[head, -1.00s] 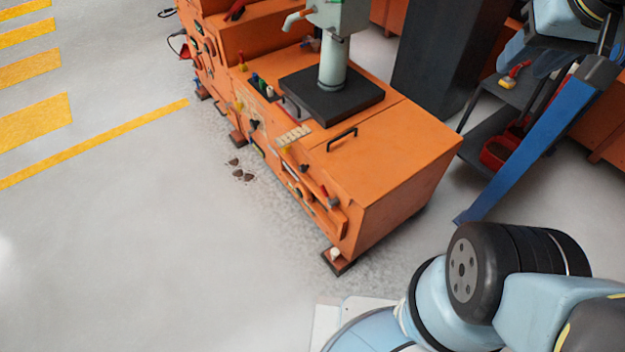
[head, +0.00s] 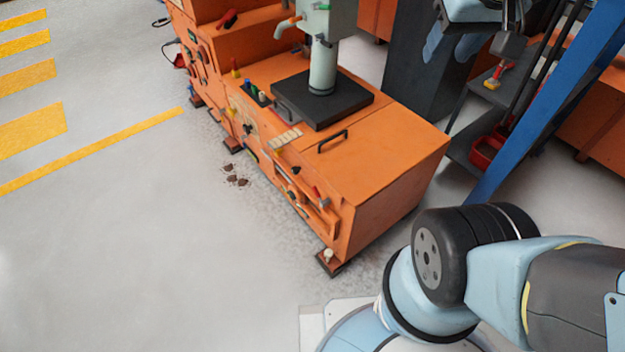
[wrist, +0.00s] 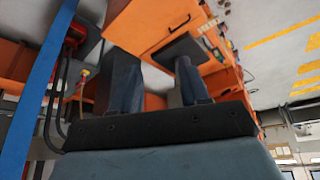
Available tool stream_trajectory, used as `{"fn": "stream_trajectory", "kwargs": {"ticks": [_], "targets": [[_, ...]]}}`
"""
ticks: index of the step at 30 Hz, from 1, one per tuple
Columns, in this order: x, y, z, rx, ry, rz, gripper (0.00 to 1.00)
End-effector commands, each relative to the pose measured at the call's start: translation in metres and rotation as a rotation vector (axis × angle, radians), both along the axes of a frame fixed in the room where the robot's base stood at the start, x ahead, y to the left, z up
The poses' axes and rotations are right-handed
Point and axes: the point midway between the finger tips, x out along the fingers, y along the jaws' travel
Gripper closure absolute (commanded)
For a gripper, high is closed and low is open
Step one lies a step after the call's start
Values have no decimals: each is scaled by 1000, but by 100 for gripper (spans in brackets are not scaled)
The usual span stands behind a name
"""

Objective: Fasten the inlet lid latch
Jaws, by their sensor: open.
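The orange machine (head: 390,150) stands in the middle of the head view. A flat orange top panel with a black handle (head: 333,141) is at its near end; I cannot tell whether this is the inlet lid. A small red-tipped lever (head: 320,194) sits on its long side. I cannot pick out the lid latch for certain. My gripper (head: 449,48) is high at the top right of the head view, apart from the machine. In the wrist view its two dark fingers (wrist: 153,68) are spread and empty, with the machine beyond them.
A blue post (head: 545,105) and a dark shelf with a red bin (head: 487,153) stand at the right, close to my arm. A black plate (head: 320,98) carries a pale column on the machine.

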Motion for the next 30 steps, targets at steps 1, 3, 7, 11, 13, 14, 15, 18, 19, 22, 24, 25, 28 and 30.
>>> {"fn": "stream_trajectory", "kwargs": {"ticks": [1,3,7,11,13,14,15,18,19,22,24,25,28,30], "targets": [[8,8,-4,-15,28,28,55],[19,12,-8,-41,69,71,55],[44,19,-20,-101,149,162,55],[67,28,-34,-163,228,256,55],[80,34,-43,-199,269,308,55],[85,37,-47,-214,287,331,55],[92,40,-53,-235,310,359,55],[109,51,-68,-287,367,435,55],[114,54,-73,-303,386,456,55],[130,67,-90,-359,442,533,55],[140,76,-103,-398,480,587,55],[145,80,-108,-416,497,610,55],[158,94,-129,-476,553,687,55],[166,104,-143,-519,591,740,55]]}}
